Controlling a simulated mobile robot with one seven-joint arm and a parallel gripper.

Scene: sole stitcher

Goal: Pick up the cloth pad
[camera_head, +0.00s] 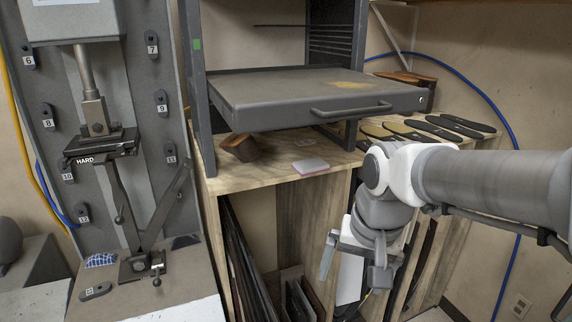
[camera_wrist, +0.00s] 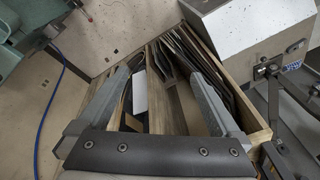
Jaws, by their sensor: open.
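A small blue-and-white checked cloth pad (camera_head: 100,260) lies at the left, on the base of the grey machine. A bit of blue-and-white check also shows at the right edge of the wrist view (camera_wrist: 292,65). A flat white and pink block (camera_head: 311,166) lies on the wooden bench under the grey drawer; I cannot tell if it is cloth. My gripper (camera_head: 352,272) is at the lower right, in front of the bench and apart from both. In the wrist view its two fingers (camera_wrist: 160,78) stand wide apart with nothing gripped between them.
The wooden bench (camera_head: 260,181) has open slots below holding dark flat sheets. A grey drawer (camera_head: 290,92) with a handle juts out above it. Dark soles (camera_head: 425,131) lie on the bench at the right. The grey machine (camera_head: 70,200) with levers stands at the left.

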